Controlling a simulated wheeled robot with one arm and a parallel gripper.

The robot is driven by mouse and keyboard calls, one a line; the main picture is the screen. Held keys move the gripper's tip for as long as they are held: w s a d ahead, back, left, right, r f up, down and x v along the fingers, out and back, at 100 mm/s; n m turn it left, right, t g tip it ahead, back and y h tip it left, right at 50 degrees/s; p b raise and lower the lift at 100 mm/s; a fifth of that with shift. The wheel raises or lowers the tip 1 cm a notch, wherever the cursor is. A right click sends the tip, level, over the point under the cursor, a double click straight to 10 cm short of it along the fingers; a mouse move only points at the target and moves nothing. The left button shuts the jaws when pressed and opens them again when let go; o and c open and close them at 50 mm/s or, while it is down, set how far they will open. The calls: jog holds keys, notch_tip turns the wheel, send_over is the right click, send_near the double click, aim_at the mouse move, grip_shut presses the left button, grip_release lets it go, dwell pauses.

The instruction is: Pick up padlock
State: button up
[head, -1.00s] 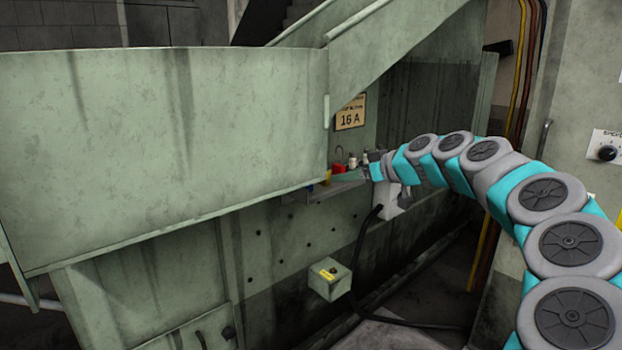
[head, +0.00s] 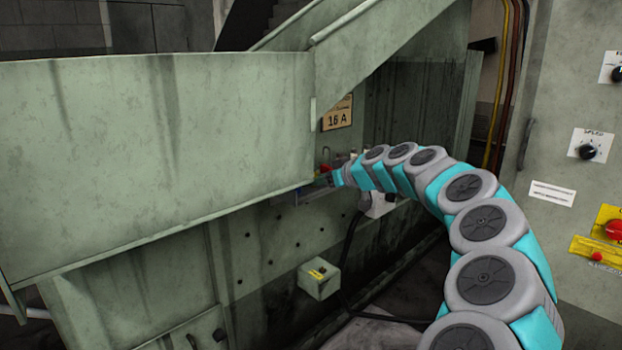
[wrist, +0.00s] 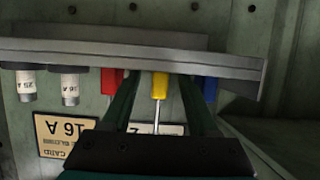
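In the wrist view, which is upside down, a yellow body with a thin metal rod (wrist: 160,88) stands on the shelf (wrist: 60,53). It looks like a padlock seen edge-on, but I cannot be sure. My gripper (wrist: 160,80) is open, with its two dark green fingers on either side of the yellow body and no clear contact. A red item (wrist: 109,82) is partly hidden by the left finger, and a blue item (wrist: 209,90) is beyond the right finger. In the head view, a small red item (head: 325,168) shows just beside my arm's end.
Two pale fuses (wrist: 26,85) (wrist: 70,88) stand on the shelf. A 16 A sign (head: 337,113) is on the wall behind. A large green guard (head: 150,140) overhangs close on the left. A control panel (head: 575,150) is at the right.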

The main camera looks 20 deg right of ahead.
grip_shut()
dwell(0.3)
jog(key=shift+r, duration=0.1)
dwell(0.4)
